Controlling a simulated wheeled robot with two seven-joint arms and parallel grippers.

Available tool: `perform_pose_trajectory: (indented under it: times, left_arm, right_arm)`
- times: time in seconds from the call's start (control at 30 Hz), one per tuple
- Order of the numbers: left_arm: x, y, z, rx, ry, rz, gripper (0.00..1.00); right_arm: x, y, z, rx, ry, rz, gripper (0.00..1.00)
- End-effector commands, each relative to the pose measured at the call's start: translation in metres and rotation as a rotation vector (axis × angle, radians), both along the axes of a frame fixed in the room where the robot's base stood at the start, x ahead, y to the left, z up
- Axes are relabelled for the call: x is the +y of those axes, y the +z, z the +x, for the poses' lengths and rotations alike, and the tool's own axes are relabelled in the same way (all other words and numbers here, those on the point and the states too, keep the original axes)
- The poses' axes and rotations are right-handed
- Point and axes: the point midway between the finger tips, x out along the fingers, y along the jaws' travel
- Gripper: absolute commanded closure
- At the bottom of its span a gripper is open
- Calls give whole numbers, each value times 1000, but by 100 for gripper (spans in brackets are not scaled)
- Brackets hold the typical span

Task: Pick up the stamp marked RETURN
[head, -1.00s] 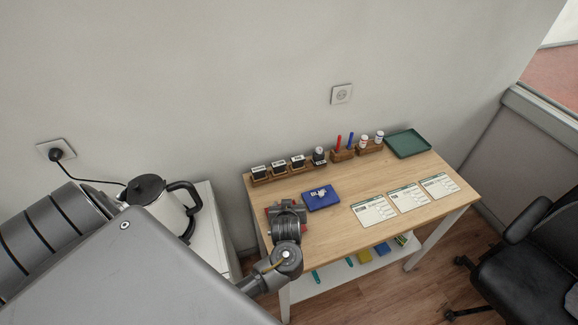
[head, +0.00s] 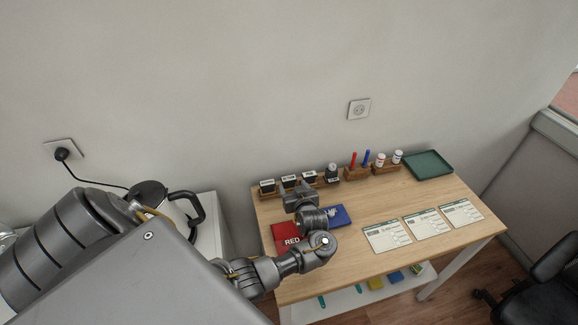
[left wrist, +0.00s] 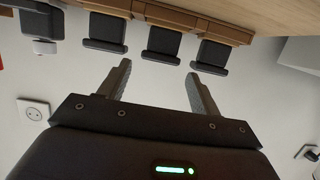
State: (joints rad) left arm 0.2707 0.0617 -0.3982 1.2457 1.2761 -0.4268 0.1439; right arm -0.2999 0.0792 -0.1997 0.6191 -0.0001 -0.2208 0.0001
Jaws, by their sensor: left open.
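A row of dark stamps with white labels stands in a wooden rack at the back left of the desk: a left one (head: 267,187), a middle one (head: 289,182) and a right one (head: 309,178). The labels are too small to read surely, so I cannot tell which says RETURN. My left gripper (head: 294,190) is open and empty, just in front of the rack. In the left wrist view the picture is upside down, and the middle stamp (left wrist: 161,42) lies beyond and between the open fingertips (left wrist: 158,70), apart from them. My right gripper is not in view.
A red pad (head: 287,240) and a blue pad (head: 341,217) lie near my left wrist. Another stamp-like item (head: 332,172), a pen holder (head: 357,173) and a green tray (head: 428,165) stand along the back. Several forms (head: 421,226) lie at the right.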

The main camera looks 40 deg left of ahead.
Motion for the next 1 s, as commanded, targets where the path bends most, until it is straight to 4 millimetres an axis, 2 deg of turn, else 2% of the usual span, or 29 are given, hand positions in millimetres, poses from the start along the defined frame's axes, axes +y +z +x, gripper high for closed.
perform_pose_trajectory:
  times: [0.17, 0.5, 0.77, 0.8, 1.0]
  left_arm:
    - [6, 0, 4, 2, 0, 1, 36]
    - [39, -13, 27, 1, 0, 0, 36]
    - [41, -15, 28, 0, 0, -2, 36]
    - [41, -15, 28, 0, 0, -2, 38]
    - [41, -15, 28, 0, 0, -2, 64]
  right_arm:
    - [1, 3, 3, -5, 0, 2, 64]
    - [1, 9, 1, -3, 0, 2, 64]
    - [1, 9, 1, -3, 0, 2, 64]
    - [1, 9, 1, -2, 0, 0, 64]
    - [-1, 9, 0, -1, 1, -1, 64]
